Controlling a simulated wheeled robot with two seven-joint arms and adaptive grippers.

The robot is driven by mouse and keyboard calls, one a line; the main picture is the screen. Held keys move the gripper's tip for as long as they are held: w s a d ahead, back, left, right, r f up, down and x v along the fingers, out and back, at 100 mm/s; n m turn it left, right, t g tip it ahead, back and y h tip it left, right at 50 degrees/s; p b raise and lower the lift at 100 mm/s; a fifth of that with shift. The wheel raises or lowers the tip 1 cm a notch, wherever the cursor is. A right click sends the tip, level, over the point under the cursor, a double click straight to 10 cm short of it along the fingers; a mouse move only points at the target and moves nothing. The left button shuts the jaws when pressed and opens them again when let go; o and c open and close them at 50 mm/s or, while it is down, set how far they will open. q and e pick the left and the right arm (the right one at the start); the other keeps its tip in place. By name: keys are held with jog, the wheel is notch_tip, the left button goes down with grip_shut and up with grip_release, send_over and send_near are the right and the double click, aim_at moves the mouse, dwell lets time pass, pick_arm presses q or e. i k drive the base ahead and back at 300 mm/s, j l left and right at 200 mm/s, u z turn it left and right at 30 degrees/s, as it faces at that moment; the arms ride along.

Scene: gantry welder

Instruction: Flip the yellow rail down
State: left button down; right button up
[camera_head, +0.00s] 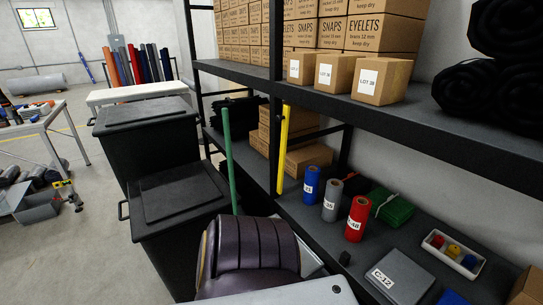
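The yellow rail (283,148) is a narrow bar standing nearly upright at the front of the dark shelf rack, beside a black post. Its top reaches about the level of the upper shelf and its lower end is near the lower shelf's front edge. A similar green bar (229,160) stands to its left, slightly tilted. Neither of my grippers is in view, and nothing is seen touching the yellow rail.
The lower shelf (317,237) holds blue, grey and red rolls (357,218), a green bundle (391,207) and a tray (452,254).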

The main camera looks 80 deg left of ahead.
aim_at(285, 118)
jog(key=u, duration=2.5)
